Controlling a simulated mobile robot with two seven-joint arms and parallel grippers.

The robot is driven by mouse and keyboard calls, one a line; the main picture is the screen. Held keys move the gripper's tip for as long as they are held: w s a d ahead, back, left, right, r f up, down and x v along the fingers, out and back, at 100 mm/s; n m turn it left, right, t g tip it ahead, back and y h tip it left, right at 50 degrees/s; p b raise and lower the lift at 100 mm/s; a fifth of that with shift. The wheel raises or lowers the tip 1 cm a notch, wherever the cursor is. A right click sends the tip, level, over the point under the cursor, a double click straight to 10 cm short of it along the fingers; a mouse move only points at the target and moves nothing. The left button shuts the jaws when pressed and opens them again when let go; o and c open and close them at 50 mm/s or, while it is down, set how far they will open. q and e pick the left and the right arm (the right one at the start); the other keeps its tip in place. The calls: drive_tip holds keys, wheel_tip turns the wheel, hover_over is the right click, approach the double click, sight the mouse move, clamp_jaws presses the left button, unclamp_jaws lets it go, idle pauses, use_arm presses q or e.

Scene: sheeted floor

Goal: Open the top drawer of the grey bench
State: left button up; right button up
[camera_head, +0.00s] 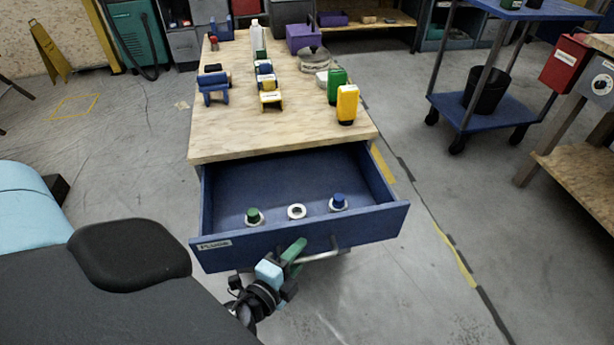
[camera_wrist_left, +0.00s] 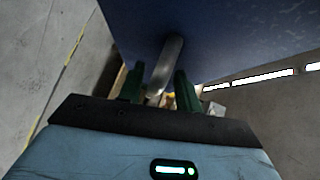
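The grey bench (camera_head: 225,145) has a wooden top, and its blue top drawer (camera_head: 300,245) is pulled well out. A metal bar handle (camera_head: 322,255) is on the drawer front, and it also shows in the left wrist view (camera_wrist_left: 172,62). My left gripper (camera_head: 293,252) is at the left part of the handle. In the left wrist view its green fingers (camera_wrist_left: 160,90) stand apart with the bar between them and slight gaps beside it, so it looks open. My right gripper is not in view.
Inside the drawer are a green-topped piece (camera_head: 253,216), a white ring (camera_head: 296,211) and a blue-topped piece (camera_head: 338,202). Bottles and small parts stand on the bench top, including a yellow bottle (camera_head: 347,104). A blue cart (camera_head: 490,112) is at the right. The floor right of the drawer is clear.

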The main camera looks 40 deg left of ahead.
use_arm(q)
drive_tip(key=s+d+b, duration=0.1)
drive_tip(key=s+b, duration=0.4)
drive_tip(key=s, duration=0.2)
drive_tip(key=shift+s, duration=0.35)
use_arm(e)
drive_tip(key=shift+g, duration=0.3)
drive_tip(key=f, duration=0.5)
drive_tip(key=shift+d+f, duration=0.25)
use_arm(q)
drive_tip(key=shift+r, duration=0.2)
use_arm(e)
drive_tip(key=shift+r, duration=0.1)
